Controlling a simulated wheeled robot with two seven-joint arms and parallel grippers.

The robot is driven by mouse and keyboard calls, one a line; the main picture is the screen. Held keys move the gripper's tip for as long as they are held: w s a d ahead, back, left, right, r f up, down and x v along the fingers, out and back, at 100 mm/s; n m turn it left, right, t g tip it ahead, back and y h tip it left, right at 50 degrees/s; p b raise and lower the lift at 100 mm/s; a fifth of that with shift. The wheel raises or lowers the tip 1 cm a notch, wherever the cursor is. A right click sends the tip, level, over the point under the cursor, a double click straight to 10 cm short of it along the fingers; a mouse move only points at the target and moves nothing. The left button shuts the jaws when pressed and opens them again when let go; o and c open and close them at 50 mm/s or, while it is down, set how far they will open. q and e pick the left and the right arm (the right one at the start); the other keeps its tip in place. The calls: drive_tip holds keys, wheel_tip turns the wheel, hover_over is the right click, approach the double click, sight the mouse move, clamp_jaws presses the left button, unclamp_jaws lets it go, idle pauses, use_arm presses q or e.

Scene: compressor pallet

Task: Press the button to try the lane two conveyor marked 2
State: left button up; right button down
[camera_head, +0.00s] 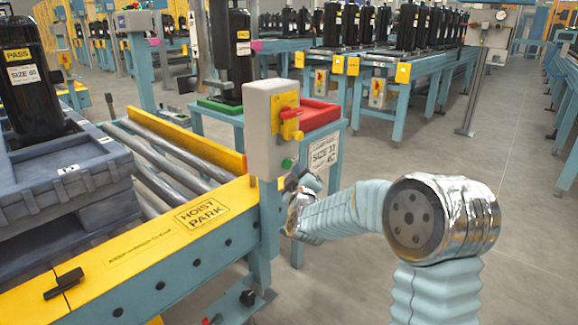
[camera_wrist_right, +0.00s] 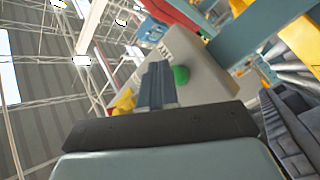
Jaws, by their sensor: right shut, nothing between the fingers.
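A grey control box (camera_head: 258,135) stands on a post at the end of the yellow-edged conveyor. Its face carries a green button (camera_head: 287,163) low down and a red and yellow switch (camera_head: 291,118) above. My right gripper (camera_head: 296,182) is shut and empty, just below and right of the green button. In the right wrist view, the shut fingers (camera_wrist_right: 157,83) point at the box face (camera_wrist_right: 208,83), with the green button (camera_wrist_right: 181,75) just right of their tips. I cannot tell whether they touch the box. No mark 2 is readable. My left gripper is out of view.
The roller conveyor's yellow rail (camera_head: 190,215) reads HOIST PARK. A grey pallet (camera_head: 75,180) bears a black compressor (camera_head: 28,90) at left. A blue stand with a red tray (camera_head: 318,115) is behind the box.

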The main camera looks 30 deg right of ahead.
drive_tip(key=shift+w, duration=0.15)
drive_tip(key=shift+w+a, duration=0.2)
drive_tip(key=shift+w, duration=0.05)
drive_tip(key=shift+w+a, duration=0.2)
drive_tip(key=shift+w, duration=0.3)
idle(0.9)
drive_tip(key=shift+s+d, duration=0.1)
drive_tip(key=shift+s, duration=0.05)
idle(0.3)
drive_tip(key=shift+s+d, duration=0.25)
drive_tip(key=shift+s, duration=0.5)
drive_tip(key=shift+s, duration=0.1)
drive_tip(key=s, duration=0.1)
drive_tip(key=s+d, duration=0.1)
drive_tip(key=s, duration=0.1)
drive_tip(key=s+d+b, duration=0.1)
drive_tip(key=shift+s, duration=0.2)
